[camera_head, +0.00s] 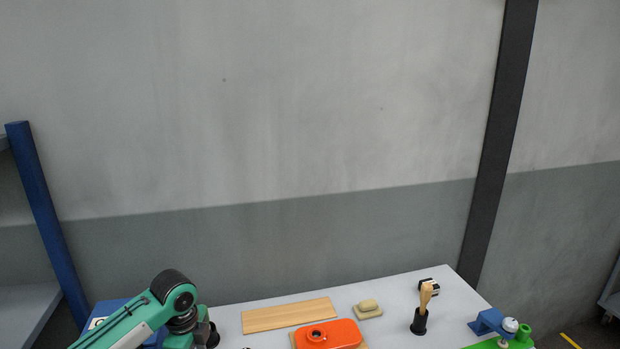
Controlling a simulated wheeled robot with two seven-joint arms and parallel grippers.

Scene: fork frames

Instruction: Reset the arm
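My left arm (172,300) shows at the lower left, green with dark joints, over the left end of the white table (390,290). Its gripper is not clearly seen; the lower part of the arm runs out of the bottom of the picture. My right arm and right gripper are not in view.
On the table are a wooden board (289,315), an orange object (345,335), a soap-like piece on a small tray (368,307), a wooden-handled tool in a black holder (419,322), and a blue item (487,321). A blue post (47,220) stands left. A wall is behind.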

